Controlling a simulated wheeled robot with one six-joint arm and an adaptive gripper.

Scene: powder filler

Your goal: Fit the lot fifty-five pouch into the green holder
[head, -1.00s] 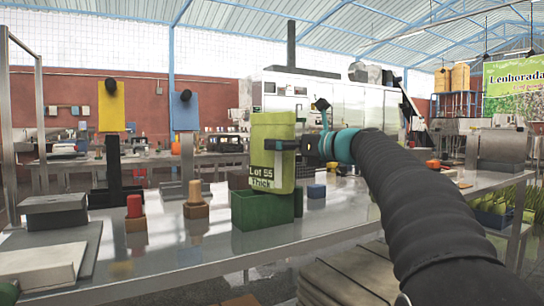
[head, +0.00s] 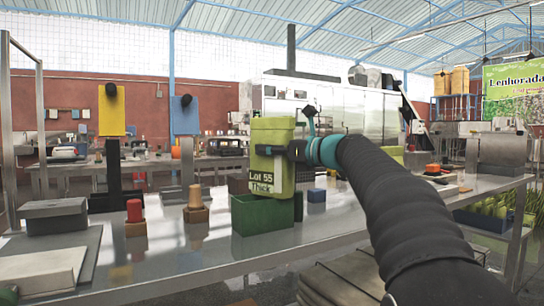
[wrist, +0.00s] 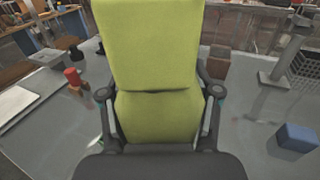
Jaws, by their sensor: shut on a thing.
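The lot fifty-five pouch (head: 271,134) is yellow-green, with a dark label reading "Lot 55 Thick" low on its front. My gripper (head: 272,150) is shut on it around the middle, coming from the right. The pouch looks upright. Its lower edge is at the rim of the green holder (head: 262,220), an open box on the steel table; I cannot tell how far inside it is. In the wrist view the pouch (wrist: 150,45) fills the middle between my two fingers and hides the holder.
A blue block (head: 317,195) sits right of the holder, also in the wrist view (wrist: 295,138).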

